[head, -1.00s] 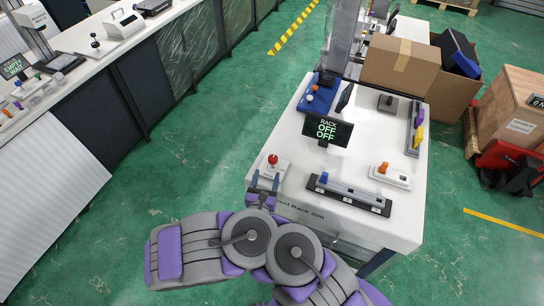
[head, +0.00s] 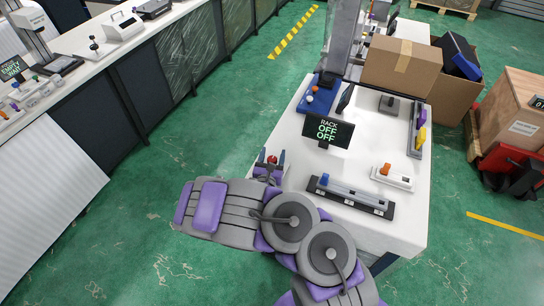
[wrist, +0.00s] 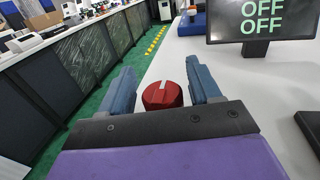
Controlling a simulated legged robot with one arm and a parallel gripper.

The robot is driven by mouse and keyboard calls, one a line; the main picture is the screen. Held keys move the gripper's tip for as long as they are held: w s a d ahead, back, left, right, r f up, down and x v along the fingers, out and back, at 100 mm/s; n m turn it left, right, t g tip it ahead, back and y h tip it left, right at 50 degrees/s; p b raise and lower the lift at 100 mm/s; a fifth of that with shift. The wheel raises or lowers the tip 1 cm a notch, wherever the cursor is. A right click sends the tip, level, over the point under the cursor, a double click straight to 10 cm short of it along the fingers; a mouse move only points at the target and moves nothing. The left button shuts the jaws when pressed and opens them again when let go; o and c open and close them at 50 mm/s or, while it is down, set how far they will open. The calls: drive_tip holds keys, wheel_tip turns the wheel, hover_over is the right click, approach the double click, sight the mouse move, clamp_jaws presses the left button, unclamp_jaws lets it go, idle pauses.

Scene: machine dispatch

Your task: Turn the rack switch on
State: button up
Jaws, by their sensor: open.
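A red round knob (head: 272,159) with a pale line on its top stands at the left front of the white rack table (head: 290,150). It also shows in the wrist view (wrist: 160,97), between my fingers. I cannot tell from the frames whether it is the rack switch. My gripper (head: 272,156) is open, with one blue-grey finger on each side of the knob; in the wrist view (wrist: 161,68) a gap shows on both sides. The knob's base is mostly hidden by my gripper. A dark display (head: 328,131) reads "RACK OFF OFF"; part of it also shows in the wrist view (wrist: 262,20).
A blue-handled slider on a long dark-and-grey base (head: 350,196) and an orange switch on a white base (head: 392,177) lie right of my gripper. A blue block with balls (head: 318,96) is at the back. Cardboard boxes (head: 402,66) stand beyond. Green floor lies left.

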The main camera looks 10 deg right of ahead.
drive_tip(key=shift+d, duration=0.15)
drive_tip(key=shift+c, duration=0.4)
drive_tip(key=c, duration=0.9)
